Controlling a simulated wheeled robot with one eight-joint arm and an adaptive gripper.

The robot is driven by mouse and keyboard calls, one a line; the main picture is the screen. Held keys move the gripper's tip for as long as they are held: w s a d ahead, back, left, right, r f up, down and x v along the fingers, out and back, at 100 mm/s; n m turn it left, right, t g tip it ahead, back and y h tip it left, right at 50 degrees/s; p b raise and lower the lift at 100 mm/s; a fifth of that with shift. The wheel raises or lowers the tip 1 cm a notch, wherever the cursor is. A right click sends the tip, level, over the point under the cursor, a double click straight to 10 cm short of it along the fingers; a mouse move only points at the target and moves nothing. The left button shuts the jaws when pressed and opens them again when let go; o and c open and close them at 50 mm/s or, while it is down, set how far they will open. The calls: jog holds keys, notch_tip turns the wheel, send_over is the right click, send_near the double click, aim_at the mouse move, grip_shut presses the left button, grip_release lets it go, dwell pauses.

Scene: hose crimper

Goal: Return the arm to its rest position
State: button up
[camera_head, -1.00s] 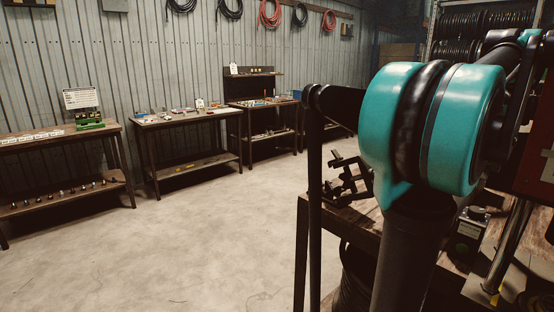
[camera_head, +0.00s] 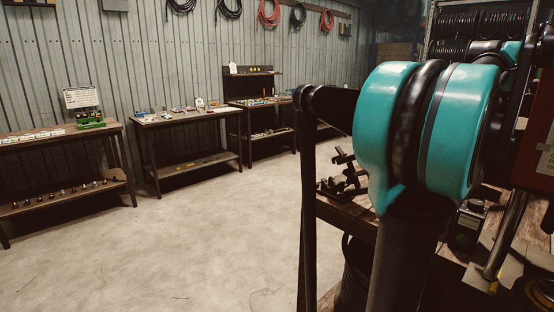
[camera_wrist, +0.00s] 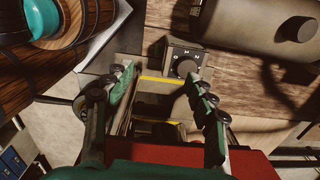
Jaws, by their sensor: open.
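In the wrist view my gripper (camera_wrist: 163,88) is open, its two green-and-black fingers spread apart with nothing held between them. Behind the gap are a tan part with yellow edges (camera_wrist: 158,80) and a small box with a dark round knob (camera_wrist: 185,62). A red surface (camera_wrist: 255,165) shows at the bottom, behind my gripper. In the head view my arm's teal joint (camera_head: 425,130) fills the right side. I cannot make out my gripper there for sure.
A wooden workbench (camera_wrist: 260,80) lies below my gripper, with a grey cylinder (camera_wrist: 250,25) on it. In the head view, a red machine (camera_head: 532,150) and knobbed box (camera_head: 468,226) stand close to my arm. Several tool benches (camera_head: 185,120) line the wall; the floor (camera_head: 210,240) between is clear.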

jog(key=w+a+f+n+t, duration=0.1)
jog(key=w+a+f+n, duration=0.3)
jog(key=a+f+n, duration=0.4)
jog(key=w+a+f+n+t, duration=0.1)
jog(key=w+a+f+n, duration=0.35)
jog(key=a+f, duration=0.5)
jog(key=s+a+f+n+t, duration=0.1)
jog(key=s+a+f+n, duration=0.3)
jog(key=a+f+n, duration=0.4)
jog(key=s+a+f+n+t, duration=0.1)
jog(key=s+a+f+n, duration=0.4)
jog(key=a+f+n, duration=0.3)
notch_tip(320, 180, down, 3)
jog(key=shift+a+f, duration=0.2)
jog(key=shift+a, duration=0.35)
jog(key=shift+d, duration=0.1)
